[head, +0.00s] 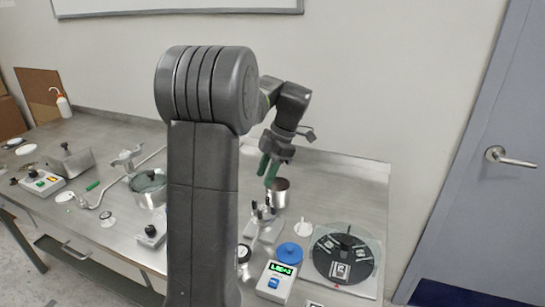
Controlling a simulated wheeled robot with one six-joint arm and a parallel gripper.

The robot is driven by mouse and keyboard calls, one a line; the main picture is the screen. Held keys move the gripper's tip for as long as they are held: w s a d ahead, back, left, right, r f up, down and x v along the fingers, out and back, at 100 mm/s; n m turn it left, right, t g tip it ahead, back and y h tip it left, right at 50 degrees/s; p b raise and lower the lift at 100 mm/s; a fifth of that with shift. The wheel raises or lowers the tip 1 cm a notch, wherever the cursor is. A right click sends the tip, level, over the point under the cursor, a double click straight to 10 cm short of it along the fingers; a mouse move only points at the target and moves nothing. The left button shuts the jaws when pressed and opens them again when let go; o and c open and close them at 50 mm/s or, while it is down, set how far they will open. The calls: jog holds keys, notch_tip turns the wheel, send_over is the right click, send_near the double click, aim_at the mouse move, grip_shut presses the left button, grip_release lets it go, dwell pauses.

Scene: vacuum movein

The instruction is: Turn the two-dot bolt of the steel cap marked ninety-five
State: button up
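My gripper (268,170) hangs over the right part of the steel table, pointing down, in the head view. Two green bars show at its end, close together; I cannot tell whether they are its fingers or a thing held. A steel cup (281,193) stands just behind and below them. A small metal fixture with upright posts (264,226) stands in front of the cup. No marking of ninety-five and no two-dot bolt can be read at this size. My own arm column hides the middle of the table.
A black round plate (328,246) lies at the right, beside a blue lid (290,253) and a white box with a green display (277,281). A steel pot (147,186) and a control box (42,182) stand at the left. The table's back right is clear.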

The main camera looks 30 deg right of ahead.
jog(key=v, duration=0.4)
jog(key=shift+d+r, duration=0.1)
jog(key=shift+r, duration=0.25)
jog(key=r+m+h+b, duration=0.1)
jog(key=m+h+b, duration=0.2)
jog(key=h, duration=0.2)
send_over(254, 200)
notch_tip(254, 200, down, 13)
jog(key=shift+s+f+b, duration=0.1)
jog(key=shift+s+b, duration=0.05)
jog(key=shift+b, duration=0.2)
grip_shut()
